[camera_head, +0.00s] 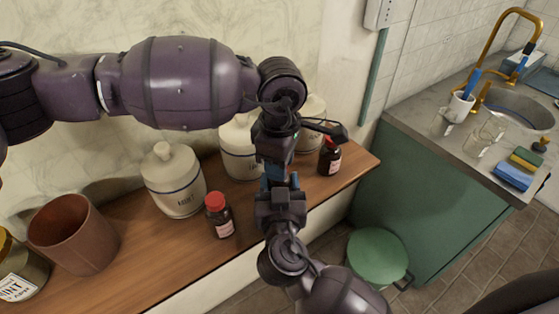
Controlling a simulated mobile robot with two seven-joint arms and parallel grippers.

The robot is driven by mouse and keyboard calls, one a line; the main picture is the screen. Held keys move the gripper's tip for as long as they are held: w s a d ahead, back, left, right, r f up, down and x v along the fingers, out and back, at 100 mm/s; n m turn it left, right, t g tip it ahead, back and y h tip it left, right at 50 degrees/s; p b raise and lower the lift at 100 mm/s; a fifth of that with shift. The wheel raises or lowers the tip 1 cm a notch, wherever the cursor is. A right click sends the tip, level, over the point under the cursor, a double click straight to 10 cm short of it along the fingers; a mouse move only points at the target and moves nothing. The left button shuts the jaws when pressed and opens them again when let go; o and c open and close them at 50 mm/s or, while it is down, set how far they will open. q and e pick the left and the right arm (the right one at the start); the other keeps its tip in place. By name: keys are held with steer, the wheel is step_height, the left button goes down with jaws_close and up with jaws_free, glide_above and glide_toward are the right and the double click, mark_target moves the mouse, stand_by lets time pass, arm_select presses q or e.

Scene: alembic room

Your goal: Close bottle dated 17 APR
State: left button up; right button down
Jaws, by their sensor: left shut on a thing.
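A brown bottle with a bright red cap (219,216) stands on the wooden shelf, left of my grippers. A second brown bottle (330,158) stands farther right, its top partly hidden by my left wrist. The labels' dates are too small to read. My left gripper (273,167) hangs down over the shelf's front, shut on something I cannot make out. My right gripper (279,184) comes up from below and meets it. Its fingers are hidden, so I cannot tell whether it is open.
White lidded jars (173,180) line the wall behind the bottles. A brown cup (73,234) and a labelled jar (22,272) stand at left. A green bin (377,262) is on the floor. A sink counter (425,115) with glasses and sponges is at right.

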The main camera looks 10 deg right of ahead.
arm_select(q)
steer(key=shift+m, duration=1.1)
steer(key=o, duration=1.1)
step_height(320, 180, up, 12)
steer(key=shift+r, duration=0.1)
arm_select(e)
steer(key=shift+c, duration=1.7)
jaws_free()
steer(key=shift+s, duration=0.1)
